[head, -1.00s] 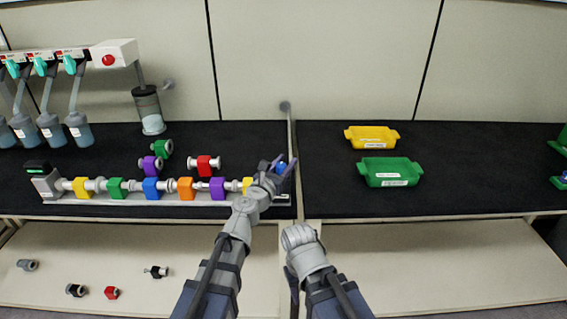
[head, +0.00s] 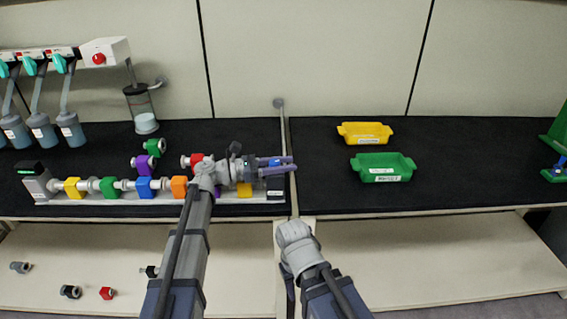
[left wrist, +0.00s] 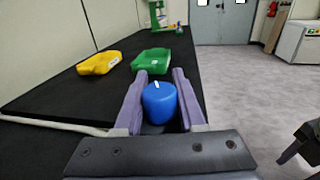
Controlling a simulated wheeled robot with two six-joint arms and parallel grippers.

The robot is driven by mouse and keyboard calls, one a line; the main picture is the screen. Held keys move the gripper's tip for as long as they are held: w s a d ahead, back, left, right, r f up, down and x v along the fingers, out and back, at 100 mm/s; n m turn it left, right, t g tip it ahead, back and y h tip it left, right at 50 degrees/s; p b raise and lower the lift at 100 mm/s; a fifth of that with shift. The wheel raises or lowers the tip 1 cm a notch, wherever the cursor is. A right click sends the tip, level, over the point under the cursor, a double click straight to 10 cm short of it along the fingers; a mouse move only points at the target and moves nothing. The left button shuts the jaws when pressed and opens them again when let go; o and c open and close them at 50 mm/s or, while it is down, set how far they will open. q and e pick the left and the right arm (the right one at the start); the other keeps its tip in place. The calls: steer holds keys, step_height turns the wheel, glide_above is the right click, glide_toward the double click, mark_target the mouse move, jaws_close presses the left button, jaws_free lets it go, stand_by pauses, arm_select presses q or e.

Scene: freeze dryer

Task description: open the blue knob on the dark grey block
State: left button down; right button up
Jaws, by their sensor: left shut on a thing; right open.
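The blue knob (left wrist: 159,103) is round, with a small white mark on top, and sits between both purple fingers of my left gripper in the left wrist view. In the head view, my left gripper (head: 282,165) points right over the right end of the rail and is shut on the blue knob (head: 275,161), of which only a little shows. The dark grey block (head: 276,196) is at the rail's end, mostly behind and below the fingers. My right gripper (head: 294,238) is low at the table's front edge, open, its fingers hardly visible.
Several coloured blocks line the rail to the left, including a blue block (head: 145,188). A red valve (head: 190,161) lies behind it. A yellow tray (head: 364,141) and a green tray (head: 384,178) stand on the right, with bare black tabletop around them.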

arm_select(q)
steer(key=shift+s+m+g, duration=0.25)
steer(key=shift+m+g, duration=0.8)
steer(key=shift+g, duration=0.6)
steer(key=shift+s+m+g, duration=0.2)
steer(key=shift+m+g, duration=0.85)
steer(key=shift+g, duration=0.6)
steer(key=shift+s, duration=0.1)
steer(key=c, duration=0.5)
jaws_free()
steer(key=a, duration=0.2)
steer(key=w+a, duration=0.1)
steer(key=a, duration=0.4)
steer(key=shift+w+a, duration=0.3)
steer(key=shift+a, duration=0.05)
